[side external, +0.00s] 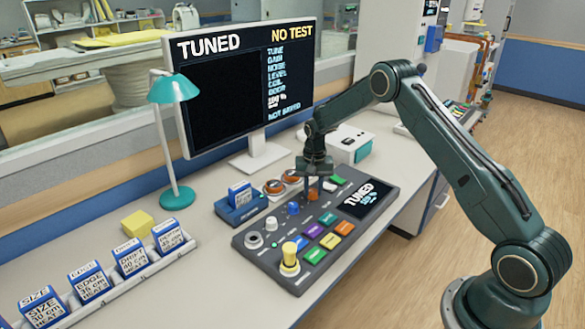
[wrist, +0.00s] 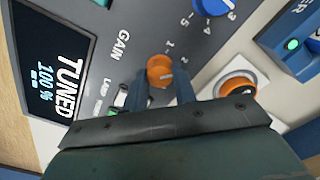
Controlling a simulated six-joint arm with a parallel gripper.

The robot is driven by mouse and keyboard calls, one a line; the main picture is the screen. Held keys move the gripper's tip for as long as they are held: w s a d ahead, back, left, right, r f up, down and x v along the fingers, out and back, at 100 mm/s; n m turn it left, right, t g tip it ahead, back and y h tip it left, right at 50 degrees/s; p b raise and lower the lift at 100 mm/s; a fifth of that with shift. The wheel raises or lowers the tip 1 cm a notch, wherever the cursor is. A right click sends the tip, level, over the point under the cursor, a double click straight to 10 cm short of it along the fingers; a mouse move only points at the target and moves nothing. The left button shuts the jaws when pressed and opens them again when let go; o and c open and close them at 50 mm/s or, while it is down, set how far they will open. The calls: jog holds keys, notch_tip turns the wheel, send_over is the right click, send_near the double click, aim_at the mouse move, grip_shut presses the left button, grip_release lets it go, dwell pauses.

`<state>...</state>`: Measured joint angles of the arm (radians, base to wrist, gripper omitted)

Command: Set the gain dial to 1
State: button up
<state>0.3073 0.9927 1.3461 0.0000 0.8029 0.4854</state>
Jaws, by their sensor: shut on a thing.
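The control console (side external: 262,262) lies on the bench with several knobs and coloured buttons. An orange dial (wrist: 160,70) shows in the wrist view near the word GAIN, with small numbers, including 1 and 2, printed around it. My gripper (wrist: 161,88) points down at the console and is shut on this dial, one finger on each side. In the side view my gripper (side external: 313,188) hides much of the orange dial (side external: 312,196). A pale mark shows on the dial, but which number it points at is not clear.
The console screen (wrist: 52,75) reads TUNED, 100 %. The monitor (side external: 225,90) reads TUNED and NO TEST. A teal lamp (side external: 175,88) and labelled boxes (side external: 88,285) stand left.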

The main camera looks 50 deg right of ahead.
aim_at(313, 191)
jog(key=n, duration=0.5)
jog(key=shift+n, duration=0.3)
jog(key=n, duration=0.5)
jog(key=shift+n, duration=0.3)
jog(key=o, duration=1)
notch_tip(313, 191, up, 14)
dwell(0.5)
